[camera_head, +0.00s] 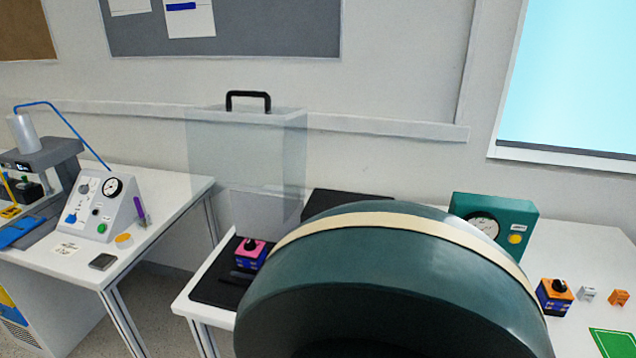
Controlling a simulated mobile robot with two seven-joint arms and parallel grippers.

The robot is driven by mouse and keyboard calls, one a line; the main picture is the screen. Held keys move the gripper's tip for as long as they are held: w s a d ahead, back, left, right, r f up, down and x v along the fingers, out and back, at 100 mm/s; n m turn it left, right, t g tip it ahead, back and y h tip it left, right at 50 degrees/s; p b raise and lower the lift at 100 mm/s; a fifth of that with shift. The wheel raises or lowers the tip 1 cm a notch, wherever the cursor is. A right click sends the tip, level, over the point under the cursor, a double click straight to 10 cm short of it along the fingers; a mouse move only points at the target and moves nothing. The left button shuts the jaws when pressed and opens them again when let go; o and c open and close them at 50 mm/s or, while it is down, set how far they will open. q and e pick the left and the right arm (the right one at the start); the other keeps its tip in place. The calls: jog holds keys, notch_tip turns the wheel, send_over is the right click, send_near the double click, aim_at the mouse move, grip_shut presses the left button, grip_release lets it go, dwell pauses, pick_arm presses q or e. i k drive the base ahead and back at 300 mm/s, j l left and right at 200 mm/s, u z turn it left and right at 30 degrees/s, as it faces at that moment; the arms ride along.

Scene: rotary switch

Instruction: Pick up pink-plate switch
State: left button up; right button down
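The pink-plate switch (249,252) is a small dark blue box with a pink top plate and a black knob. It sits upright on a black mat (207,290) at the left end of the near white table (190,304). A clear panel stands close behind it. Its lower right side is close to a large shape in the foreground that hides the middle of the table. Neither of my grippers shows in the head view, so I see none near the switch.
An orange-plate switch (555,296) stands at the right of the table, beside small grey (587,294) and orange (619,298) parts. A teal gauge box (494,221) is behind. A clear cover (247,155) with a black handle rises behind the mat. Another bench (170,190) is left.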

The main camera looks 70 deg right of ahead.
aim_at(249, 262)
jog(key=l+z, duration=0.15)
jog(key=z, duration=0.35)
jog(key=i+l+z, duration=0.1)
jog(key=z, duration=0.35)
jog(key=i+z, duration=0.2)
jog(key=z, duration=0.3)
jog(key=i+l+z, duration=0.1)
jog(key=z, duration=0.35)
